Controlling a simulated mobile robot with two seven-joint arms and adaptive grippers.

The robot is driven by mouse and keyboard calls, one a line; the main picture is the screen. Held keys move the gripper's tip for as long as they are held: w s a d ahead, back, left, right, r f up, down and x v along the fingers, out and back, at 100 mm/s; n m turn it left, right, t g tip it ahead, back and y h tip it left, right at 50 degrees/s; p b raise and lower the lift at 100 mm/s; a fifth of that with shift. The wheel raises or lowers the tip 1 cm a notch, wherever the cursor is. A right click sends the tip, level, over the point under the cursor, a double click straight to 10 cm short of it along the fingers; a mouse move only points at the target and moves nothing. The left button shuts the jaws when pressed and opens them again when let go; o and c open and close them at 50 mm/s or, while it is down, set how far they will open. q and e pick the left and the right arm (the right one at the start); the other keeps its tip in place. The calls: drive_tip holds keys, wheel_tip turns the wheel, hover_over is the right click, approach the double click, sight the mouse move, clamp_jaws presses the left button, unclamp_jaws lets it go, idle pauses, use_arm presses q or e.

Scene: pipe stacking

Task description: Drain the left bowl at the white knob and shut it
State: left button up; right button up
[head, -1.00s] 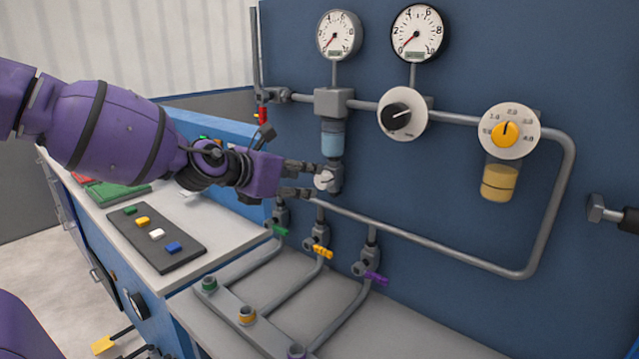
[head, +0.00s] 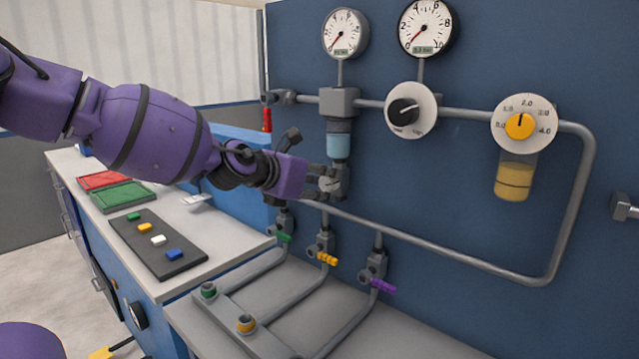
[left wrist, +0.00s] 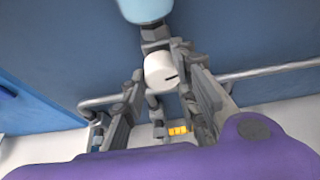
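The left bowl (head: 338,143) is a clear cup with pale blue liquid, hung under a grey block on the blue panel. Its bottom also shows in the left wrist view (left wrist: 146,8). The white knob (head: 329,184) is on the grey fitting below it; in the left wrist view the knob (left wrist: 158,73) shows a dark mark toward the right. My left gripper (head: 318,184) is at the knob. In the left wrist view its fingers (left wrist: 165,85) stand apart on either side of the knob, with a small gap at the left; contact is unclear. My right gripper is not in view.
Green, yellow and purple valve handles (head: 327,259) sit below on pipes. A horizontal pipe (head: 430,248) runs right from near the knob. A yellow-filled bowl (head: 515,178) and two gauges (head: 425,28) are on the panel. A grey fitting (head: 623,207) sticks out at the right edge.

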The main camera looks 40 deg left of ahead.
use_arm(q)
drive_tip(key=shift+a, duration=0.2)
drive_tip(key=c, duration=0.4)
